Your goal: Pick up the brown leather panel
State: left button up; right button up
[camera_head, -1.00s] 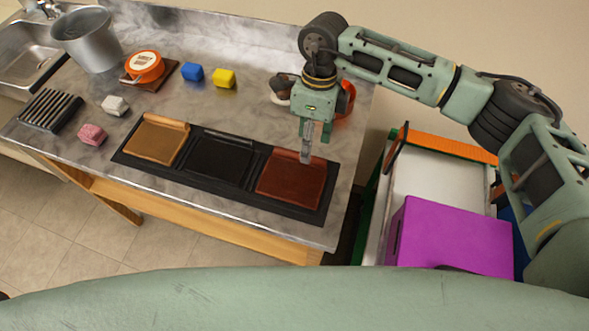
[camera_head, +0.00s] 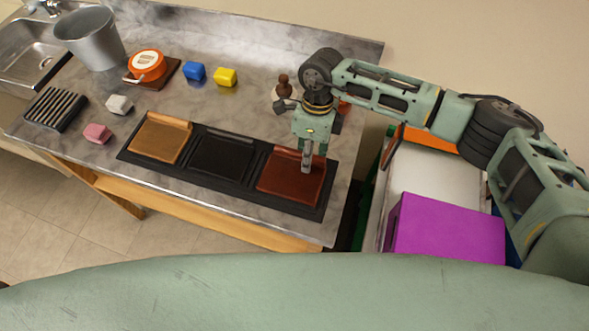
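Three leather panels lie in a row in a black tray (camera_head: 222,180) on the counter. The reddish-brown panel (camera_head: 291,184) is in the right-hand slot, with a raised lip along its far edge. The black panel (camera_head: 222,155) is in the middle and the tan panel (camera_head: 159,138) is on the left. My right gripper (camera_head: 307,168) points down at the far edge of the reddish-brown panel, its fingertips overlapping the raised lip. Whether the fingers are closed on the lip cannot be told. My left gripper is out of view.
A round orange object (camera_head: 147,66), blue block (camera_head: 194,71) and yellow block (camera_head: 226,77) stand behind the tray. White (camera_head: 119,104) and pink (camera_head: 97,133) blocks are at left. A brown-knobbed object (camera_head: 284,88) is behind my gripper. A purple box (camera_head: 446,232) sits right of the counter.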

jog(key=shift+f, duration=0.1)
grip_shut()
jog(key=shift+s, duration=0.1)
dwell(0.3)
